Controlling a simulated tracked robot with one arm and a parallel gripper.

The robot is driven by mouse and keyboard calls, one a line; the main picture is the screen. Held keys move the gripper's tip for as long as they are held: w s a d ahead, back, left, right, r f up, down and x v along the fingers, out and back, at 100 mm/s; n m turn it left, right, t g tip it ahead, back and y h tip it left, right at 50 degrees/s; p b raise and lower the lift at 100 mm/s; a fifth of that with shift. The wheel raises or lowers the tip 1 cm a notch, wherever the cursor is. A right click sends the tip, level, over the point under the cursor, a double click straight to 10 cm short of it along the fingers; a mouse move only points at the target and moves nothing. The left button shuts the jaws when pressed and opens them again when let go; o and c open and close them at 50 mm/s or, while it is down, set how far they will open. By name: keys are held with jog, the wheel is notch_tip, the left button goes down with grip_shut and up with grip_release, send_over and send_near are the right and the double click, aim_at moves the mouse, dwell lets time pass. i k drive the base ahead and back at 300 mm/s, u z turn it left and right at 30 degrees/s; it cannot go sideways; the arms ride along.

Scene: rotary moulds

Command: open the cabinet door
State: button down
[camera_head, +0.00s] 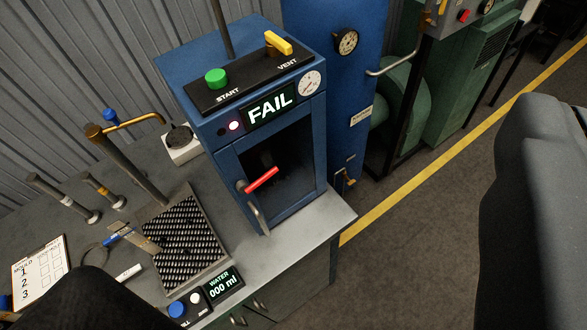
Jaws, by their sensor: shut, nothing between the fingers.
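A blue cabinet (240,65) stands on the grey bench in the middle of the view. Its front door (312,195) has a blue frame and a dark window, and it looks closed. A red lever (262,180) on a pivot sits at the door's left side, slanting up to the right. A pale metal handle (259,217) is below it. The cabinet's display (270,103) reads FAIL, beside a lit pinkish lamp. The green START button (215,77) and yellow VENT lever (278,43) are on top. My gripper's fingertips do not show.
The bench (317,225) holds a black textured plate (183,235), upright metal rods, a WATER display (222,285) and a numbered sheet (40,270). A blue tank (350,85) stands behind the cabinet. Floor right of the bench is open. Dark shapes block the bottom left and right edge.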

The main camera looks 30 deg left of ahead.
aim_at(226, 157)
jog(key=u, duration=0.15)
jog(key=k, duration=1.25)
jog(key=z, duration=0.45)
jog(key=i, duration=1)
jog(key=u, duration=0.1)
